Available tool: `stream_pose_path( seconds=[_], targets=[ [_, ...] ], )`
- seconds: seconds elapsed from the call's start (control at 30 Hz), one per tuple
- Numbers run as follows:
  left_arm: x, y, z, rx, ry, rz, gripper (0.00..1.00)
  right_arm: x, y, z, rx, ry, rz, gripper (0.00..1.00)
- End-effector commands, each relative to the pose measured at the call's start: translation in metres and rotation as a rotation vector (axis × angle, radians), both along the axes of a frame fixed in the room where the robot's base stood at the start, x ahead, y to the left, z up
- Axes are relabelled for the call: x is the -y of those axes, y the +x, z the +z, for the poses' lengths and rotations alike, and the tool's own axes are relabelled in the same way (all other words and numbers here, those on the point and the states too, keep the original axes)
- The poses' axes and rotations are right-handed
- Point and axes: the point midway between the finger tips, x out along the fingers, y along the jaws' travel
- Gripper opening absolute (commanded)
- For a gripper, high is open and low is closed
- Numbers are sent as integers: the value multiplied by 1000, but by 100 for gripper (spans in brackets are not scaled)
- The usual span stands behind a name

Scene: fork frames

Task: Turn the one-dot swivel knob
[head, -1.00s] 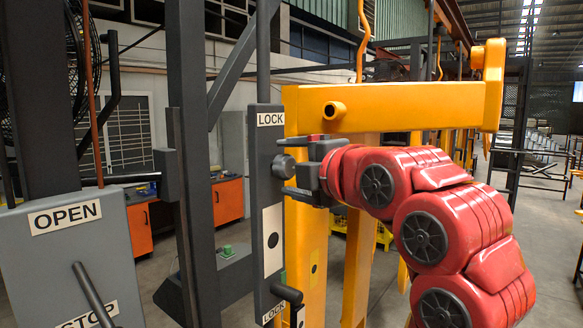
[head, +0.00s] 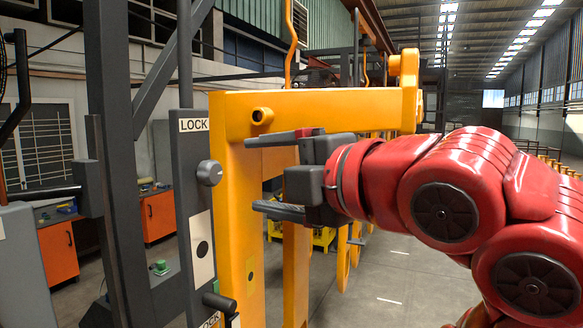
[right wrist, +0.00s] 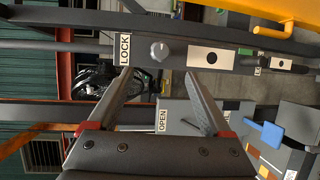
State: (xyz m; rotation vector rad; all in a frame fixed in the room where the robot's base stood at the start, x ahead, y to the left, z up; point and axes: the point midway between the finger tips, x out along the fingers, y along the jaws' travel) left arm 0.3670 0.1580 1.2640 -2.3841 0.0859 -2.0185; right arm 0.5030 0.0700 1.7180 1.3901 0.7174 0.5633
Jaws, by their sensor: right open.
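The round grey knob (head: 209,173) sits on a dark upright panel (head: 190,155) under a LOCK label. Below it is a white plate with one black dot (head: 202,249). The knob has a small pale mark on its face. My right gripper (head: 252,173) is open and empty, at about the knob's height and to its right, with a gap between. In the right wrist view, the knob (right wrist: 159,50) lies beyond and between the open fingertips (right wrist: 158,75), and the one-dot plate (right wrist: 211,58) is to its right. My left gripper is not in view.
A yellow beam (head: 330,112) with a round stub runs behind my right gripper. A dark handle (head: 219,302) sticks out low on the panel. A dark post (head: 112,150) stands left of it. In the right wrist view, a grey box labelled OPEN (right wrist: 175,112) lies below the panel.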

Motion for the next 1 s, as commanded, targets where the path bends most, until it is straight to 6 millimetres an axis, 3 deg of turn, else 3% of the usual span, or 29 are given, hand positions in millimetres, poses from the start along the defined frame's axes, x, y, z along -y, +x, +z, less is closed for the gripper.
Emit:
stream_pose_path(
  seconds=[0.1, 0.3, 0.83, 0.93, 1.0],
  targets=[
    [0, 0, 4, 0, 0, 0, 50, 19, -14, 4, 3, -3, -10, 83],
    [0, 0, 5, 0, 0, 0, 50, 30, -26, 5, 1, 1, -3, 83],
    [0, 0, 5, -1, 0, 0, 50, 34, -33, 4, -2, -3, 3, 83],
    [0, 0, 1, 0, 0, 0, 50, 27, -30, -11, -9, -39, 28, 83],
    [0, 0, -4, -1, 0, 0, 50, 13, -26, -38, -23, -105, 79, 83]
  ],
)
